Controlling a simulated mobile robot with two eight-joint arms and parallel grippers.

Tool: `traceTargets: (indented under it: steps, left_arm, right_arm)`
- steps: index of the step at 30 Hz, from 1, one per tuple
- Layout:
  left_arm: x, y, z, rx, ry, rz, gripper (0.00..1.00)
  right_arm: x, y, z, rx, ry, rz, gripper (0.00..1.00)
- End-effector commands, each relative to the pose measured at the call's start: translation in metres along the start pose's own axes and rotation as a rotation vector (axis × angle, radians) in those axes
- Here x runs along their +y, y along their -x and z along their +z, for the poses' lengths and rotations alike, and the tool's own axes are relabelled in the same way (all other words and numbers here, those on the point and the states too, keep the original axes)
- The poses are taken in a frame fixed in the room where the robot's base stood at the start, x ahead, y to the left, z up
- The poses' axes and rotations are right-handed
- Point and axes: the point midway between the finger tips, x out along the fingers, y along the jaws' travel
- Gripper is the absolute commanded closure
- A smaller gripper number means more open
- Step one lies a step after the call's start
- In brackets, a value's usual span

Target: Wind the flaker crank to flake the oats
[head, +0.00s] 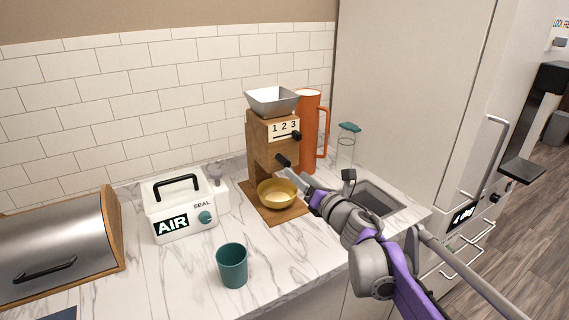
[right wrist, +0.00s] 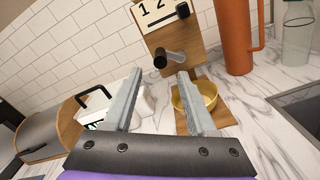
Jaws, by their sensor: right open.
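The flaker (head: 272,140) is an upright wooden mill with a grey metal hopper (head: 271,100) on top and a "1 2 3" dial plate on its face. Its crank (head: 283,160) ends in a black knob low on the front; the crank also shows in the right wrist view (right wrist: 170,58). A yellow bowl (head: 277,194) stands on the flaker's wooden base, and I cannot make out its contents. My right gripper (head: 303,184) is open and empty, in front of the crank. In the right wrist view the knob lies just beyond the gap between the fingertips (right wrist: 160,76). My left gripper is out of view.
An orange jug (head: 309,132) and a glass jar with a teal lid (head: 347,146) stand right of the flaker. A sink (head: 375,198) lies at right.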

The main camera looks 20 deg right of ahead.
Motion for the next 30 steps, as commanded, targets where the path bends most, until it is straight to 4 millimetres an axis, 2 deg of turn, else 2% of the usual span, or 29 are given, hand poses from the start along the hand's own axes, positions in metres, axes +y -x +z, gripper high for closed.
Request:
traceTargets:
  steps: [1, 6, 12, 16, 24, 25, 30]
  left_arm:
    - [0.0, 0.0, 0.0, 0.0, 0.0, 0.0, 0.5]
    - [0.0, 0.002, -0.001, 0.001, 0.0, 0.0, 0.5]
    - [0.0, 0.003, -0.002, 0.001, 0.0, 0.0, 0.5]
    - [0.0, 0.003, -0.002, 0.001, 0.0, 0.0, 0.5]
    - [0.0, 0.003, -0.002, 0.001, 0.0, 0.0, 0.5]
    - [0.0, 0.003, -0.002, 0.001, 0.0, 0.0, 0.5]
    - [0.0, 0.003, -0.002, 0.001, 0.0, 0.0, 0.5]
  right_arm:
    - [0.0, -0.012, 0.0, 0.001, -0.001, 0.001, 0.43]
    - [0.0, -0.045, 0.0, 0.001, -0.002, 0.001, 0.43]
    - [0.0, -0.071, 0.0, 0.001, -0.003, 0.0, 0.43]
    - [0.0, -0.079, 0.0, 0.001, -0.002, 0.0, 0.43]
    - [0.0, -0.08, 0.0, 0.001, -0.003, 0.0, 0.43]
    - [0.0, -0.08, 0.0, 0.001, -0.003, -0.001, 0.45]
    - [0.0, -0.08, 0.0, 0.0, -0.003, -0.001, 0.75]
